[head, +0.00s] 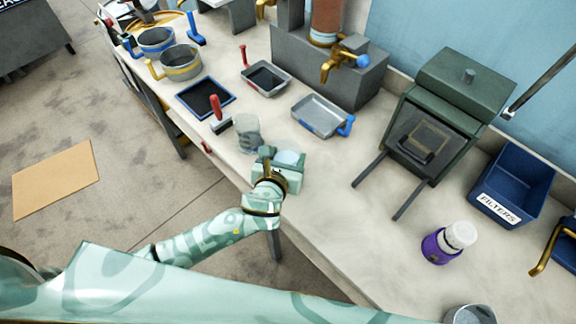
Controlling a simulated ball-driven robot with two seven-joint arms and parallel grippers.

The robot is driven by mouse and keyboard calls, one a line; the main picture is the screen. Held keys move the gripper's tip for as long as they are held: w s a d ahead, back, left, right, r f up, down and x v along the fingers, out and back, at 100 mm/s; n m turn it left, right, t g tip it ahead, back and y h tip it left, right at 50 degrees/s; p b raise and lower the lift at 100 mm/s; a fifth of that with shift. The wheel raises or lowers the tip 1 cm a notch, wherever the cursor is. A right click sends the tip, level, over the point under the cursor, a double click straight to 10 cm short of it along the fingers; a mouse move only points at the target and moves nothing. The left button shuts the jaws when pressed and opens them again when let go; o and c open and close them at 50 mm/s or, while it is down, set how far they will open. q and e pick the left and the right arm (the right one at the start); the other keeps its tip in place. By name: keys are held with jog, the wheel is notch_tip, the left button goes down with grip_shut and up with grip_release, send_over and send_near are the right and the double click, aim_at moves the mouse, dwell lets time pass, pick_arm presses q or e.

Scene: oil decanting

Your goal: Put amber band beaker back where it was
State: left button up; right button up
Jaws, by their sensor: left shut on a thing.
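My left gripper (266,155) is at the front edge of the counter, shut on a grey, see-through beaker (247,132). The beaker looks upright, close to the counter surface; I cannot tell whether it touches it. No amber band shows on it, and its lower part is partly hidden by the gripper. A grey pot with an amber band and handle (180,64) stands at the far left of the counter. My right gripper is not in view.
A blue-banded pot (156,41), a blue-rimmed dark tray (205,98), and metal trays (320,116) (266,80) lie around. A green press (436,110), purple-banded jar (443,243) and blue filter bin (512,186) stand right. The counter's (325,212) front middle is clear.

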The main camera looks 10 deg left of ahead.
aim_at(290, 159)
pick_arm(q)
jog(key=shift+w+f, duration=0.4)
jog(key=shift+f, duration=0.05)
jog(key=shift+w+d+f+b, duration=0.1)
jog(key=shift+f+b, duration=0.75)
jog(key=shift+f, duration=0.75)
jog(key=shift+f, duration=0.1)
jog(key=o, duration=1.3)
jog(key=shift+s+r, duration=0.25)
jog(key=shift+s, duration=0.15)
jog(key=p+v, duration=0.2)
jog(key=v, duration=0.9)
jog(key=shift+r, duration=0.1)
